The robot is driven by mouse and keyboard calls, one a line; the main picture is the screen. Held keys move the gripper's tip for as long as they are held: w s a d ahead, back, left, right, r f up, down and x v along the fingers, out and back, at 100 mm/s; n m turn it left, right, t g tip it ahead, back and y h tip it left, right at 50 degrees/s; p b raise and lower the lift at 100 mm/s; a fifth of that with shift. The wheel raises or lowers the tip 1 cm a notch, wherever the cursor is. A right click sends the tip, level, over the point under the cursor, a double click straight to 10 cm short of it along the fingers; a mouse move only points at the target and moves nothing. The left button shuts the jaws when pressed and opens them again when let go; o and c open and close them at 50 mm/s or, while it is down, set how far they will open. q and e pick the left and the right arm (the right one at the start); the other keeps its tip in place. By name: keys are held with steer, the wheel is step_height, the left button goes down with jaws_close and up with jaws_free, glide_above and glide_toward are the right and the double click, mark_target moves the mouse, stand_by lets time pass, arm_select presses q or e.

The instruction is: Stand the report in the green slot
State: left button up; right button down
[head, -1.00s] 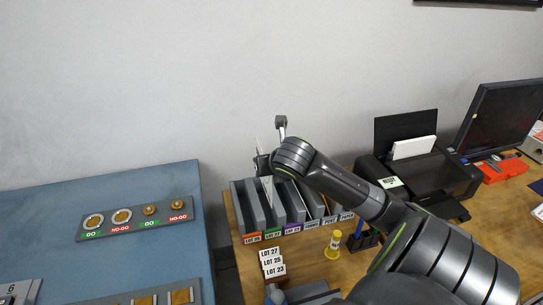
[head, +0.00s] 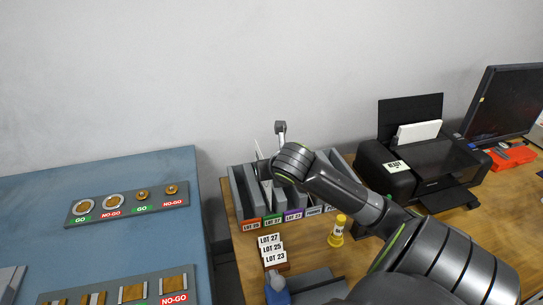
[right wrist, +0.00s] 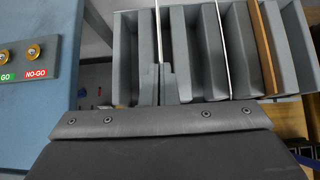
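The report (right wrist: 158,35) is a thin white sheet, seen edge-on and upright in the right wrist view. My right gripper (right wrist: 160,88) is shut on its near edge. The grey sorter (head: 236,192) has upright dividers and coloured front labels. The green label (head: 272,220) is second from the left, between an orange one and a purple one. In the head view the report's white edge (head: 267,190) shows down among the dividers behind the green label. Whether it touches the slot floor is hidden. My right arm covers part of the sorter. My left gripper is not in view.
Another white sheet (right wrist: 223,45) and a brown board (right wrist: 263,45) stand in slots farther right. LOT cards (head: 270,248) stand in front of the sorter, near a yellow bottle (head: 337,232). A printer (head: 425,165) is at right, a blue gauge table (head: 100,245) at left.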

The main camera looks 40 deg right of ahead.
steer(key=c, duration=1.6)
jaws_free()
steer(key=shift+s+r, duration=0.15)
steer(key=p+v, duration=1.6)
steer(key=v, duration=0.1)
